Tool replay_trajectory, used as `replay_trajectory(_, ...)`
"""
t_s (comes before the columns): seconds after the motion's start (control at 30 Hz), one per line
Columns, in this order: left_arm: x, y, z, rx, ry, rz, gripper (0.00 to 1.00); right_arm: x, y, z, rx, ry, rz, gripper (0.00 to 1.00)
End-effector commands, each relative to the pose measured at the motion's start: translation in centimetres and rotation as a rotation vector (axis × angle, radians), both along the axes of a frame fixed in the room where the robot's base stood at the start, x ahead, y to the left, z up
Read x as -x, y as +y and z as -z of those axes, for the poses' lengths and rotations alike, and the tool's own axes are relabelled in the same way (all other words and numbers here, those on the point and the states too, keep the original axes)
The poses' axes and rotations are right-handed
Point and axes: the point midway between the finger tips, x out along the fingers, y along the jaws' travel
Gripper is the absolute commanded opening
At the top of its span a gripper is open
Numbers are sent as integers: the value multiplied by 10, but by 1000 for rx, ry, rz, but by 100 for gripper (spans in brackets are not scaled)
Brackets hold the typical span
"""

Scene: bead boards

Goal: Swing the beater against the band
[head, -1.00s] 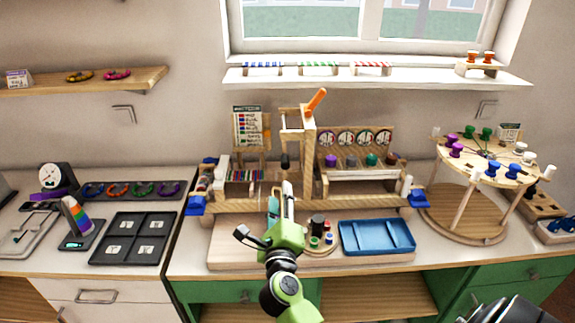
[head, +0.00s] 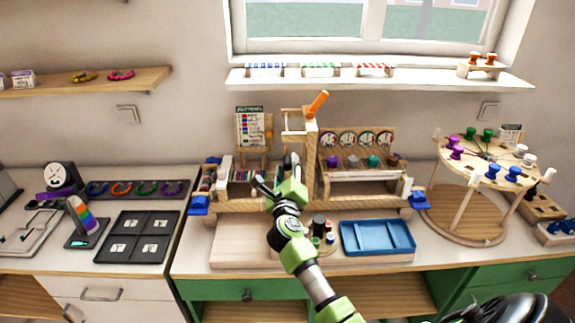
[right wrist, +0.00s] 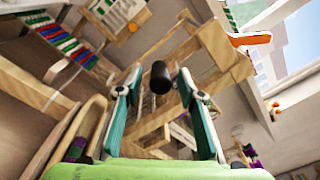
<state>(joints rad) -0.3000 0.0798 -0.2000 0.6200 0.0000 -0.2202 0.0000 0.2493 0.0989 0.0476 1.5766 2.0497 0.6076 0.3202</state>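A wooden stand (head: 309,160) with a post and a side frame rises at the middle of the bench. The beater seems to be the black knob (right wrist: 160,77) hanging by this frame; in the head view it is hidden behind my right gripper (head: 274,172). In the right wrist view my right gripper (right wrist: 160,78) is open, with the knob showing between its spread teal fingers. Whether either finger touches it I cannot tell. I cannot make out the band clearly. My left gripper is not in view.
An orange handle (head: 318,103) tops the post. A blue tray (head: 377,237) and a small round holder with spools stand in front. Coloured rods (right wrist: 66,45) and a pattern card (head: 249,127) are close by. A round wooden stand (head: 465,212) is at right.

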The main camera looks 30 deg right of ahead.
Motion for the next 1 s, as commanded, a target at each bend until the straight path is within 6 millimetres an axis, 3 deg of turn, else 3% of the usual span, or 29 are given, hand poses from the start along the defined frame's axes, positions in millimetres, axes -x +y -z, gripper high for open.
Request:
replay_trajectory(0.37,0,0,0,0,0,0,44,-6,-4,0,1,1,0,35)
replay_trajectory(0.53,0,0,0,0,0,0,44,-6,-4,0,1,1,0,0)
replay_trajectory(0.73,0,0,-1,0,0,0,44,-7,-2,0,-20,-12,0,0)
replay_trajectory(1.0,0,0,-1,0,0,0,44,-18,16,-4,-244,-150,2,0)
